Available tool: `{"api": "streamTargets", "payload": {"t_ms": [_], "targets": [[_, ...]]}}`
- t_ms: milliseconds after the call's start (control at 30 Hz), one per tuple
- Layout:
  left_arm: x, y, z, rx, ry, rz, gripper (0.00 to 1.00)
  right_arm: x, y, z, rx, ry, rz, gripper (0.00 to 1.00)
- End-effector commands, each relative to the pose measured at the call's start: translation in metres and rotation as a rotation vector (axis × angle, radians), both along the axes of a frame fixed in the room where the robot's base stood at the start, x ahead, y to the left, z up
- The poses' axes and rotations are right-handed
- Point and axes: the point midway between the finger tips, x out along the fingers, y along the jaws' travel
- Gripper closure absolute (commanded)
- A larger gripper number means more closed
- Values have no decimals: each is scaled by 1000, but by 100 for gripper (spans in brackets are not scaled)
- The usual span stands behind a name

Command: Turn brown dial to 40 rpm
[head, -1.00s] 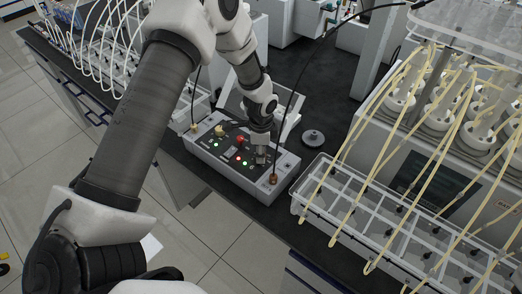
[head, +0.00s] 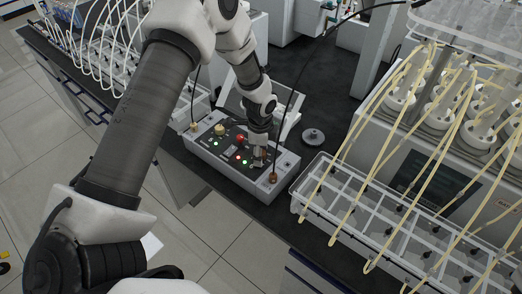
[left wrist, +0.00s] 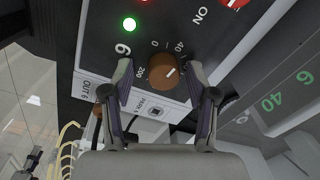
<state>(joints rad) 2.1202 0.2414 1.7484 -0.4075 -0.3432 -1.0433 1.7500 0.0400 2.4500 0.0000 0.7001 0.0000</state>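The brown dial (left wrist: 163,71) is on the dark panel of a grey control box (head: 201,153), near the box's right end. Its white mark points to the upper right in the left wrist view, on the side of the printed 40. My left gripper (left wrist: 159,72) has its two fingers apart, one on each side of the dial, with a visible gap on both sides. In the head view my left gripper (head: 259,158) reaches down onto the box and partly hides the dial. My right gripper is not in view.
The box also carries a cream knob (head: 219,130), a red button (head: 240,138) and small lights. A black cable rises from a brass connector (head: 273,177). A clear rack (head: 300,205) with yellow tubes stands to the right. A round grey disc (head: 313,136) lies behind.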

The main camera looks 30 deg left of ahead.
Motion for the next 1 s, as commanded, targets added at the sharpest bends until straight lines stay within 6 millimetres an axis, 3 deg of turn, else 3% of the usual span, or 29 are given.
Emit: {"api": "streamTargets", "payload": {"t_ms": [333,700,833,1000], "targets": [[3,0,12,0,-9,0,41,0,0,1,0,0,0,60],[-1,-2,98,0,-8,2,41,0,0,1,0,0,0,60],[-2,-2,116,0,-4,0,41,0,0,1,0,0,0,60],[-3,-2,121,0,-3,-1,41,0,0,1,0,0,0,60]]}}
